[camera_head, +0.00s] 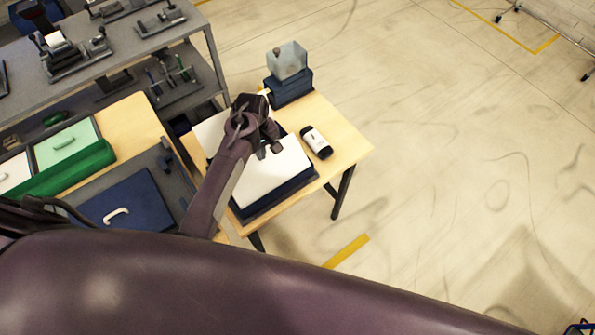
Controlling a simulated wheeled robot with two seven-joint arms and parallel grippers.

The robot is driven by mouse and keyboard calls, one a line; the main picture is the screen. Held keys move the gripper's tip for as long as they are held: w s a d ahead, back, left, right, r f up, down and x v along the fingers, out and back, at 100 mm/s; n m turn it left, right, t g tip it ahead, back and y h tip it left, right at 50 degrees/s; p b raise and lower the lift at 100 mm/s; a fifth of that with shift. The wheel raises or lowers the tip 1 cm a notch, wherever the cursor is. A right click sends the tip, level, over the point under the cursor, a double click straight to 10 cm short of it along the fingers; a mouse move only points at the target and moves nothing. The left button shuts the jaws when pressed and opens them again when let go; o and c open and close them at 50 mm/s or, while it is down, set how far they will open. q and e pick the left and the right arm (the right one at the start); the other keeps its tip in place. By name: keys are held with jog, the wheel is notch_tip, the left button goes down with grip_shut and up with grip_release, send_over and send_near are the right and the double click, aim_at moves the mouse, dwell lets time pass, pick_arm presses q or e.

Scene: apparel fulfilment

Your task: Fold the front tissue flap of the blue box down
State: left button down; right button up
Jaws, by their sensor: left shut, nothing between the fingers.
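The blue box (279,199) sits on a small wooden table, partly covered by white tissue. One white tissue sheet (272,176) lies over its near right part, and more white tissue (211,134) shows to the left behind my arm. My left gripper (268,149) is over the box at the edge of the white tissue, shut and empty. I cannot tell whether its tips touch the tissue. My left arm hides the box's left side and part of its middle. My right gripper is not in view.
A white and black handheld device (316,142) lies right of the box. A dark blue stand with a clear grey container (287,61) is at the table's back corner. A workbench with a blue lidded panel (125,208) and green bin (73,166) is at left. Open floor lies right.

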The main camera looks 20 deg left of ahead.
aim_at(263, 163)
pick_arm(q)
jog(key=shift+f+b, duration=1.55)
jog(key=shift+f, duration=1.5)
notch_tip(263, 163, up, 6)
jog(key=p, duration=0.4)
jog(key=shift+r+p, duration=0.1)
jog(key=shift+p, duration=0.3)
jog(key=shift+r, duration=1)
